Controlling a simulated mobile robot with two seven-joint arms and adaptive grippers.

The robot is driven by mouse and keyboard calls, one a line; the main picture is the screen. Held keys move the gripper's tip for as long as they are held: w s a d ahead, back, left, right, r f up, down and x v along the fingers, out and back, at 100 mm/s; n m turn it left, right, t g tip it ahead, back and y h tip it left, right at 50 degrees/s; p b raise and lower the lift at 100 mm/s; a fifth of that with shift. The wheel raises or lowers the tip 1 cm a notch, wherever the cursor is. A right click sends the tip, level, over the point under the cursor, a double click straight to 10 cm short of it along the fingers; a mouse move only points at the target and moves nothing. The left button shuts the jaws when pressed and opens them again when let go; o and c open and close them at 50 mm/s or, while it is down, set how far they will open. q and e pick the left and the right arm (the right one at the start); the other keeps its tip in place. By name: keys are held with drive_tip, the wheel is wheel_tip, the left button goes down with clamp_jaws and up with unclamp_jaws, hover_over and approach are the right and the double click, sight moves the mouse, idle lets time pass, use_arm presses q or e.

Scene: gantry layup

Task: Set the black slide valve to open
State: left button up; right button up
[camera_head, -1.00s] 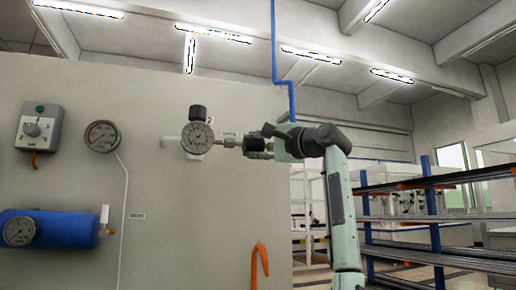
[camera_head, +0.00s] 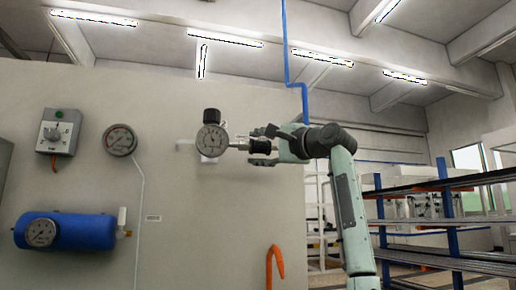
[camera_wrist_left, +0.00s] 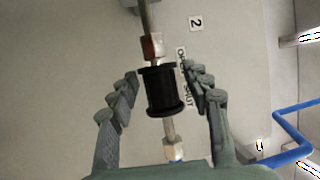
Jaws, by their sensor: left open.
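The black slide valve (camera_head: 262,146) is a ribbed-end black sleeve on a thin metal pipe, right of the round pressure gauge (camera_head: 212,140) on the wall panel. In the left wrist view the sleeve (camera_wrist_left: 164,91) lies against a copper-coloured fitting (camera_wrist_left: 152,46), with bare pipe and a pale nut on its other side. My left gripper (camera_head: 263,146) is open, its fingers on either side of the sleeve. In the left wrist view the gripper (camera_wrist_left: 161,76) shows gaps between both fingers and the sleeve. A label (camera_wrist_left: 182,80) behind is partly hidden. My right gripper is out of view.
A blue tank (camera_head: 80,232) with a gauge, another gauge (camera_head: 120,140) and a grey switch box (camera_head: 58,132) are on the panel at left. An orange hook (camera_head: 274,265) sits below. A blue pipe (camera_head: 287,50) and shelving (camera_head: 446,225) stand right.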

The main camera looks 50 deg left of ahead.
use_arm(q)
drive_tip(key=s+d+f, duration=0.1)
drive_tip(key=d+f, duration=0.1)
drive_tip(key=d, duration=0.9)
drive_tip(key=shift+d, duration=0.35)
